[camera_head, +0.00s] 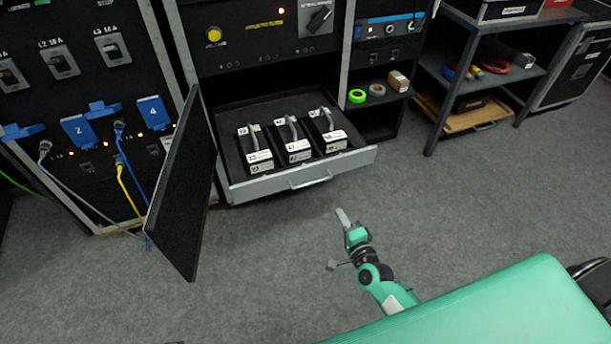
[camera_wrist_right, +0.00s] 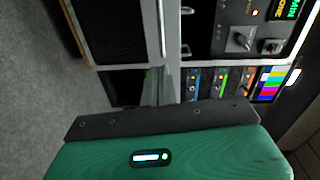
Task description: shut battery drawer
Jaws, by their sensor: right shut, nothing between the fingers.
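The battery drawer (camera_head: 303,176) is pulled out of the black rack in the head view. Its light front panel carries a bar handle (camera_head: 311,182). Several black batteries with grey handles and white labels (camera_head: 297,145) sit inside it. My right gripper (camera_head: 342,217) is shut and empty, in front of the drawer and apart from its front panel, a little to the right of the handle. In the right wrist view the gripper's green body fills the bottom, and rack panels show beyond it; I cannot make out the drawer there. My left gripper is not in view.
A black door (camera_head: 183,190) stands open left of the drawer. Blue and yellow cables (camera_head: 126,175) hang from the left rack. Tape rolls (camera_head: 357,96) lie on a shelf to the right. A metal shelf unit (camera_head: 456,95) stands farther right. The grey carpet before the drawer is clear.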

